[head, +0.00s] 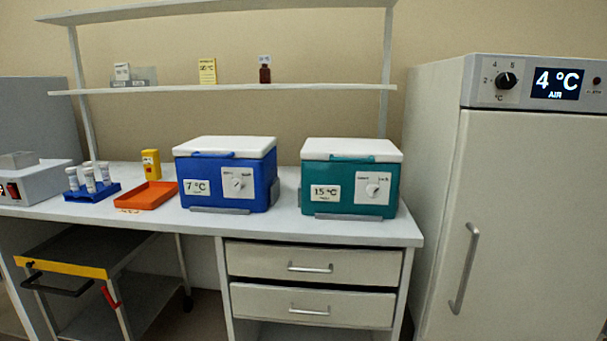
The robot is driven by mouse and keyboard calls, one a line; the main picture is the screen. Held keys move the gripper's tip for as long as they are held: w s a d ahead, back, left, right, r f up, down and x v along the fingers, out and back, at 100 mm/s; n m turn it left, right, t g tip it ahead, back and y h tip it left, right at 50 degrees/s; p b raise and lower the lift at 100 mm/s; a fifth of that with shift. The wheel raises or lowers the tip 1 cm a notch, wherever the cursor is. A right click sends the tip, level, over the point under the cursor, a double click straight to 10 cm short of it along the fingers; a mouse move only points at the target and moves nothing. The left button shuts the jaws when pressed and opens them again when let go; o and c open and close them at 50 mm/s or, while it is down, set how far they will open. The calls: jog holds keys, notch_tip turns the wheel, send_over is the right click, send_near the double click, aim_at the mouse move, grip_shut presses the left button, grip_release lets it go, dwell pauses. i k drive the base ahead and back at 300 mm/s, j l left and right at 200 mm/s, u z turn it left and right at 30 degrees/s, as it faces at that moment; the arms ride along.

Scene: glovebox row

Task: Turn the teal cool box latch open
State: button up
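The teal cool box (348,205) stands on the right part of the white bench in the head view, with its white lid (352,150) down. A label on its front reads 15 °C. Its latch (373,189) is a small round knob on a white plate at the front right. The plate has small words at its upper left and upper right, too small to read surely. The exact direction of the knob is hard to tell. My gripper does not show in this view.
A blue cool box (228,190) marked 7 °C stands to the left. An orange tray (146,196) and a blue tube rack (90,191) are farther left. Drawers (308,262) lie below the bench edge. A tall cabinet (530,210) stands right. A shelf (230,88) runs above.

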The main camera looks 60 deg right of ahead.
aim_at(373, 190)
jog(key=k+l+u, duration=0.2)
jog(key=k, duration=0.25)
jog(key=k+l+u, duration=0.15)
jog(key=k, duration=0.3)
